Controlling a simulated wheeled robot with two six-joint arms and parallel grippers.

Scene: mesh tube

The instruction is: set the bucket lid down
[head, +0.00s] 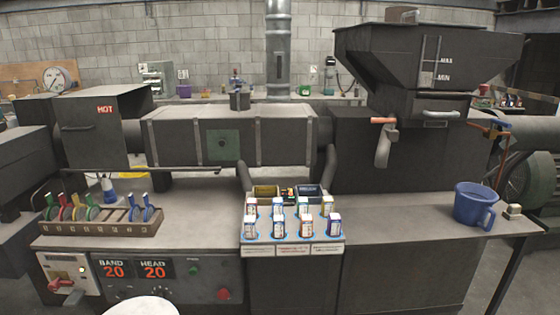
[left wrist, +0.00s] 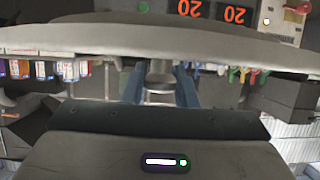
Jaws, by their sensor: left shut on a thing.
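The bucket lid is a pale round disc. In the head view only its far edge (head: 143,307) shows at the bottom, in front of the bench. In the left wrist view the lid (left wrist: 160,38) spans the picture as a wide, thin, pale grey plate, seen nearly edge-on. My left gripper (left wrist: 160,82) is shut on a grey grip piece at the middle of the lid, between its two blue-grey fingers. The blue bucket (head: 474,205) stands upright on the right end of the bench, well away from the lid. My right gripper is in neither view.
The bench top (head: 395,215) is clear between the rack of small labelled boxes (head: 292,240) and the bucket. A rack of coloured clips (head: 103,222) stands at the left. The dark machine (head: 225,135) fills the bench's back.

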